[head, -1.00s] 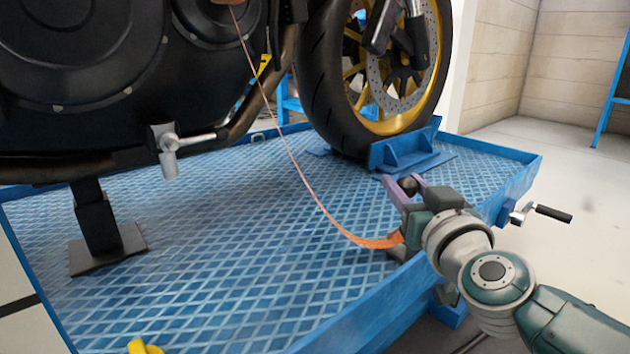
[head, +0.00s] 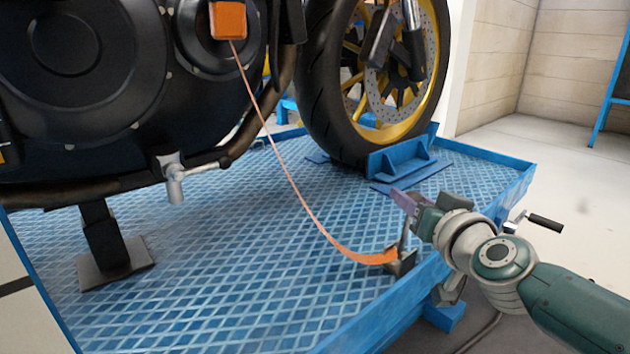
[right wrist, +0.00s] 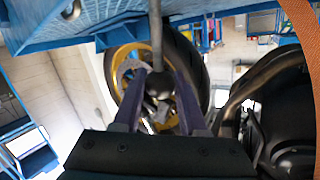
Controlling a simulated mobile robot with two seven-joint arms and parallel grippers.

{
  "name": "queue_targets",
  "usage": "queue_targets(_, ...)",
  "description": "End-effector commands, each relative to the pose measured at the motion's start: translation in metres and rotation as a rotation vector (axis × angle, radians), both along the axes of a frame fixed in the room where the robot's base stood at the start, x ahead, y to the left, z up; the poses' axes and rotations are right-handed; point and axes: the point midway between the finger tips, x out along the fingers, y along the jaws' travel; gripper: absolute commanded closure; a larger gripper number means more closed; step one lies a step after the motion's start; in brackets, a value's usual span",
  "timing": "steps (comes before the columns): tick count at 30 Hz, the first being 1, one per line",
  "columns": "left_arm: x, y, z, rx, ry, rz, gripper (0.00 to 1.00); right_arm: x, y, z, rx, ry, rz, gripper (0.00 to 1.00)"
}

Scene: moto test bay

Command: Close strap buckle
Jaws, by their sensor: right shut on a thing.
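The orange strap (head: 292,182) runs from an orange block (head: 228,20) on the motorcycle down to the metal buckle (head: 401,264) at the right edge of the blue platform. A thin lever (head: 404,238) stands up from the buckle towards my right gripper (head: 400,200). In the right wrist view the lever's rod (right wrist: 156,35) ends in a dark ball knob (right wrist: 159,84) between the purple fingers of my right gripper (right wrist: 160,98). The gripper is shut on this knob. The head view hides the knob. My left gripper is not in view.
The motorcycle's front wheel (head: 371,80) stands in a blue wheel chock (head: 402,160) behind the gripper. A crank handle (head: 545,222) sticks out on the platform's right side. The ribbed platform deck (head: 230,270) left of the strap is mostly clear.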

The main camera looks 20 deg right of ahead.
Motion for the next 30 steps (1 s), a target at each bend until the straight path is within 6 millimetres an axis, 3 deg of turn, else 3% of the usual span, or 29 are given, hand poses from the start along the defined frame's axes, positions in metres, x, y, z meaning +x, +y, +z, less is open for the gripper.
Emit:
queue_targets(3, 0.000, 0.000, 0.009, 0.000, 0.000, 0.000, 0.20, 0.003, -0.009, 0.001, 0.080, 0.030, -0.001, 1.00)
queue_targets(13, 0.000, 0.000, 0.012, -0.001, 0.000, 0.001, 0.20, 0.008, -0.024, -0.007, 0.244, 0.087, -0.001, 1.00)
queue_targets(30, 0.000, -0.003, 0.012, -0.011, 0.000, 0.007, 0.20, 0.010, -0.028, -0.010, 0.295, 0.102, 0.000, 1.00)
